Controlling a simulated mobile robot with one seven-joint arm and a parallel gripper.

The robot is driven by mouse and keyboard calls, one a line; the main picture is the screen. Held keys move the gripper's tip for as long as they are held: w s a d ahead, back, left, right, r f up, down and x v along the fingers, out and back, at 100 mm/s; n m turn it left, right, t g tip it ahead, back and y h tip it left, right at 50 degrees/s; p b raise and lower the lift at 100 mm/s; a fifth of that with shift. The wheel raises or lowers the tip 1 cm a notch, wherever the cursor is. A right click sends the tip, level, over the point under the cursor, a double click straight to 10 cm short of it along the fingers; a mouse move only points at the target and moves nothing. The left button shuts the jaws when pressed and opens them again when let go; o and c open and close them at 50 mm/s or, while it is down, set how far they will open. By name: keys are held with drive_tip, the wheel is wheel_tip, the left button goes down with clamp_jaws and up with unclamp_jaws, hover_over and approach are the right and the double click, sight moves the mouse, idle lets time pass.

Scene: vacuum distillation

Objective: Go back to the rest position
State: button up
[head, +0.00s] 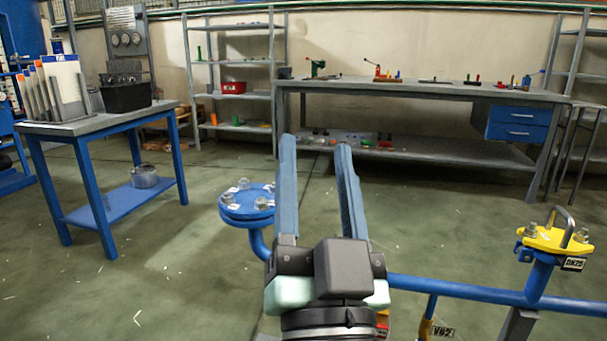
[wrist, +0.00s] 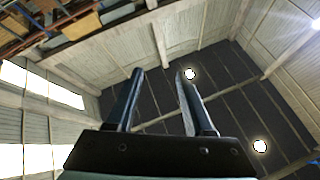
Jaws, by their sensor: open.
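My gripper (head: 315,142) stands in the lower middle of the head view, its two long grey-blue fingers pointing up and apart. It is open, with nothing between the fingers. In the wrist view my gripper (wrist: 163,72) also shows open and empty, against the ceiling and upper walls of the hall. The fingers overlap the blue pipework in the head view but hold none of it.
A blue flange (head: 247,203) with bolts is just left of my gripper. A blue pipe (head: 460,290) runs right to a yellow flange (head: 553,239). A blue table (head: 95,122) stands left, a long workbench (head: 430,91) behind. Open floor (head: 165,270) lies between.

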drive_tip(key=s+a+r+n+t+h+p, duration=0.15)
drive_tip(key=s+r, duration=0.25)
drive_tip(key=r, duration=0.5)
drive_tip(key=s+r+n+t+p, duration=0.1)
drive_tip(key=s+r+p, duration=0.25)
drive_tip(key=r, duration=0.65)
wheel_tip(320, 180, up, 36)
drive_tip(key=p, duration=3.6)
drive_tip(key=shift+w, duration=0.25)
drive_tip(key=shift+d, duration=0.25)
